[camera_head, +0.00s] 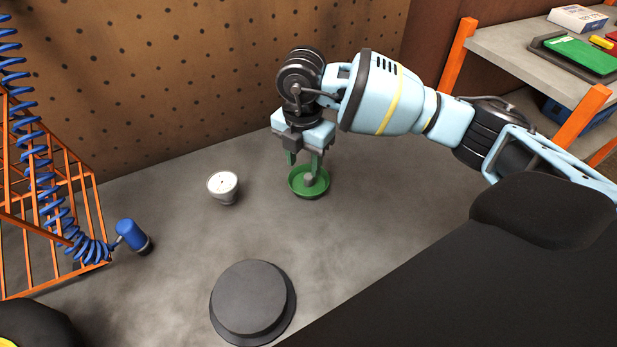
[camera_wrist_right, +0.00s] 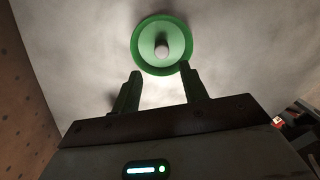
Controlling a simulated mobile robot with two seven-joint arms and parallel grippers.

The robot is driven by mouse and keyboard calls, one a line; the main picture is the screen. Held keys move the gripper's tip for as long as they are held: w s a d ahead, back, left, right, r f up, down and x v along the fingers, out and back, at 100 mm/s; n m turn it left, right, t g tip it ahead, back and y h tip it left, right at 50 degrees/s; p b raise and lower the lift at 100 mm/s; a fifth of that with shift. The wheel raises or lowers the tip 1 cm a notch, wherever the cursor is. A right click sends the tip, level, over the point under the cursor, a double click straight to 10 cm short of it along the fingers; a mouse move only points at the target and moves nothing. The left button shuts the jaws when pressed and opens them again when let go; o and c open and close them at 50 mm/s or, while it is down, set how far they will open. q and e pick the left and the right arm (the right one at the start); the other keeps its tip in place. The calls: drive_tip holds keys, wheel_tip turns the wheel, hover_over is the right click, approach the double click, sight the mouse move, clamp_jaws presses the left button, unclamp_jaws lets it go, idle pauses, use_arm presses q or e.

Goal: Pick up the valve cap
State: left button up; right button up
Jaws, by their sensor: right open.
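A small grey, rounded piece, which looks like the valve cap (camera_head: 309,180), sits in a shallow green dish (camera_head: 294,190) on the grey floor. In the right wrist view, the cap (camera_wrist_right: 162,50) stands near the middle of the dish (camera_wrist_right: 139,45). My right gripper (camera_head: 303,166) points down over the dish, with its green fingers apart and nothing between them. In the right wrist view, the cap lies just beyond the fingertips (camera_wrist_right: 160,72), roughly centred between them. The fingers partly cover the dish in the head view. My left gripper is not in view.
A white cup (camera_head: 223,187) stands left of the dish. A dark round disc (camera_head: 252,300) lies nearer. A blue coiled hose with a blue nozzle (camera_head: 131,235) and an orange rack (camera_head: 75,190) are at left. A pegboard wall (camera_head: 170,80) rises behind; shelving (camera_head: 520,50) is at right.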

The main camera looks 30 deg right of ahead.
sight(307, 177)
drive_tip(key=f, duration=0.5)
drive_tip(key=shift+s+d, duration=0.1)
drive_tip(key=shift+d, duration=0.3)
clamp_jaws()
